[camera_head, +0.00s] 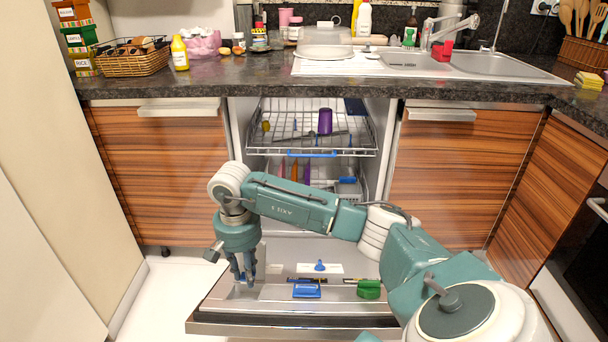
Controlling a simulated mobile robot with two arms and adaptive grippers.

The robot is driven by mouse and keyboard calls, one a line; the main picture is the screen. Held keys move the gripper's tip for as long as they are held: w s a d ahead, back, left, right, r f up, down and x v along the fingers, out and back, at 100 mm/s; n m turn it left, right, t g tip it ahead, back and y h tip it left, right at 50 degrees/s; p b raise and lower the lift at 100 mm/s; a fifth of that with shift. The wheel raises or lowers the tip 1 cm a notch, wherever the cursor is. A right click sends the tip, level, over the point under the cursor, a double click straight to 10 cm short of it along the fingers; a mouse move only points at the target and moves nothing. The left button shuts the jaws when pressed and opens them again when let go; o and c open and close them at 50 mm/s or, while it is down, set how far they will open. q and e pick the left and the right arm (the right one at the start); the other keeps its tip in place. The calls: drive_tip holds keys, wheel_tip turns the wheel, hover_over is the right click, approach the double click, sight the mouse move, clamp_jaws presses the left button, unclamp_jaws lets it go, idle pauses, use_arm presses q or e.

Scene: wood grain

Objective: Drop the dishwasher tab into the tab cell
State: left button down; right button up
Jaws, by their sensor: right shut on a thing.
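My right gripper (246,274) points down over the left part of the open dishwasher door (230,300). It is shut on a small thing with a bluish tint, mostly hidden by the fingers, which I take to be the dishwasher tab. To the right of the gripper, a dispenser on the door shows a blue lid piece (307,291), a green lid piece (369,289) and a pale panel (338,268) with a blue knob (319,265). I cannot tell which part is the tab cell. My left gripper is not in view.
My right arm crosses in front of the dishwasher opening. The upper rack (290,150) is pulled out and holds a purple cup (325,121). The countertop (240,85) behind holds a basket (132,60) and several bottles. The floor left of the door is clear.

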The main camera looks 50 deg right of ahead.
drive_tip(key=o, duration=0.9)
wheel_tip(320, 180, up, 12)
idle(0.4)
